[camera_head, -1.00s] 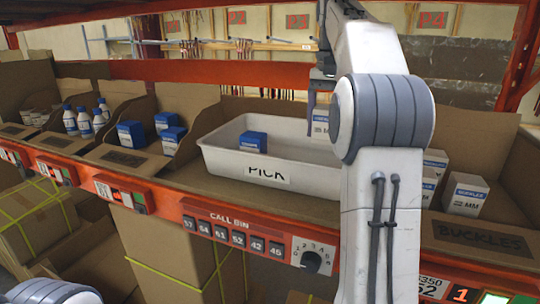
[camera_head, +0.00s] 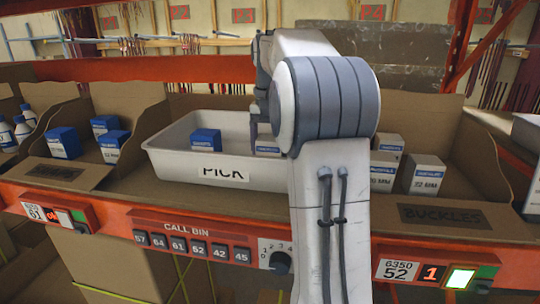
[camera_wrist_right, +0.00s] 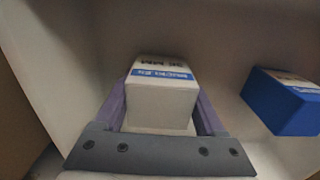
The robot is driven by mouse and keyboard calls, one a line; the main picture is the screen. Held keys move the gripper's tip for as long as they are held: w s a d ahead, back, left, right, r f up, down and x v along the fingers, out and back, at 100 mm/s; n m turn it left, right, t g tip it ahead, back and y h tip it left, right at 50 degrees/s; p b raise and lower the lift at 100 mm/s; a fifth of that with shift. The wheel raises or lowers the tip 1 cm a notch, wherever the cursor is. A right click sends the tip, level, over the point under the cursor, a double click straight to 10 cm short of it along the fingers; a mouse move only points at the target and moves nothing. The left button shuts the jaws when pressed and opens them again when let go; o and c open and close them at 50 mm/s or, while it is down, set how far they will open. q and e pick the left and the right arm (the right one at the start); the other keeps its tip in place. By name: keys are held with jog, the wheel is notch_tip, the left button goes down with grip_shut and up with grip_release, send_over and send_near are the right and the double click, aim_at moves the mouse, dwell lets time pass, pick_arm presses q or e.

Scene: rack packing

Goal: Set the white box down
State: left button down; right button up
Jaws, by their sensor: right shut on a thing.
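The white box with a blue band (camera_wrist_right: 161,102) sits between the purple fingers of my right gripper (camera_wrist_right: 162,92), which is shut on it. In the head view, the white box (camera_head: 268,151) is low inside the white PICK tray (camera_head: 222,171), right of a blue box (camera_head: 205,140). The blue box also shows apart from it in the right wrist view (camera_wrist_right: 288,103). My right arm hides the tray's right end. I cannot tell whether the white box touches the tray floor. My left gripper is out of view.
White and blue boxes (camera_head: 426,175) stand in the BUCKLES bin (camera_head: 440,217) to the right. Blue boxes (camera_head: 64,142) and white bottles (camera_head: 22,130) stand in bins to the left. The orange shelf beam (camera_head: 130,218) runs along the front.

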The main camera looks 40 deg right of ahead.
jog(key=shift+f, duration=0.15)
jog(key=o, duration=1.5)
notch_tip(320, 180, up, 12)
jog(key=shift+r+p, duration=0.15)
jog(key=shift+p, duration=1.1)
